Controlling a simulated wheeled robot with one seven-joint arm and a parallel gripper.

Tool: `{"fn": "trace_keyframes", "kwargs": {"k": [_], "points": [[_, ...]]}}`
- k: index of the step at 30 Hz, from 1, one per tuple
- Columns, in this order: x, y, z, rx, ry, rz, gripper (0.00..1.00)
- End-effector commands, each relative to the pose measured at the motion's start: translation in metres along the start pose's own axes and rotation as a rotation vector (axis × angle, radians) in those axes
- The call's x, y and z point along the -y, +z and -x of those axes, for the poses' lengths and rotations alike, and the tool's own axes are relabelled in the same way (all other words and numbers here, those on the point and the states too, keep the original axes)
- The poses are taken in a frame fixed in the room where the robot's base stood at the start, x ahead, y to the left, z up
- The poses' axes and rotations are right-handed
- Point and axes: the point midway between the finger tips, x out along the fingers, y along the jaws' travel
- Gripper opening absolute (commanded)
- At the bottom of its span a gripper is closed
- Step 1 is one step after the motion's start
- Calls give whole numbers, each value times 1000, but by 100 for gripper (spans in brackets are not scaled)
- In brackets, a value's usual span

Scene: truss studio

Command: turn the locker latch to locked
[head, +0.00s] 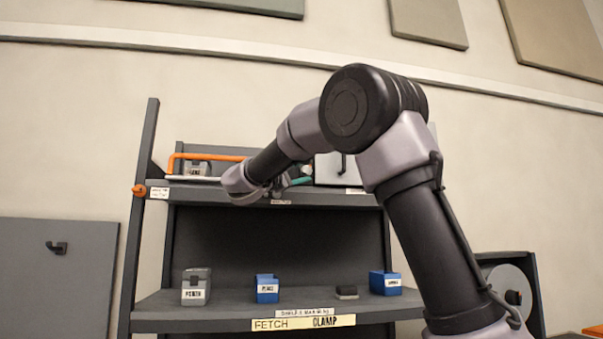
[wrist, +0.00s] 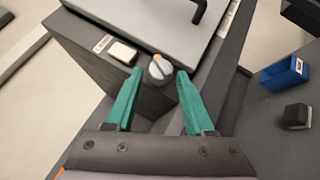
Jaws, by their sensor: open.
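The locker is a light grey box with a black handle, partly hidden behind my arm on the upper shelf in the head view (head: 328,170); its door fills the top of the wrist view (wrist: 150,22). The latch, a round grey knob with an orange mark (wrist: 159,69), sits on the dark face below the door. My gripper (wrist: 160,72) is open, its green fingertips to the left and right of the knob in the picture. I cannot tell whether they touch it. In the head view my gripper (head: 293,183) is small at the upper shelf, and the knob is hidden.
A white button (wrist: 122,52) sits just left of the knob, close to the left finger. An orange bar (head: 210,156) runs along the upper shelf. Blue bins (head: 267,289), a grey bin (head: 196,287) and a dark block (head: 346,292) stand on the lower shelf.

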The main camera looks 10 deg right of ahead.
Motion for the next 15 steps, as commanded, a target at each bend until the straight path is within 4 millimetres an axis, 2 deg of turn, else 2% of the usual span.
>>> {"fn": "trace_keyframes", "kwargs": {"k": [4,12,13,15], "points": [[0,0,-9,0,0,0,53],[0,0,-10,0,0,-1,53],[0,0,-10,0,0,-1,46],[0,0,-10,0,0,-1,19]]}}
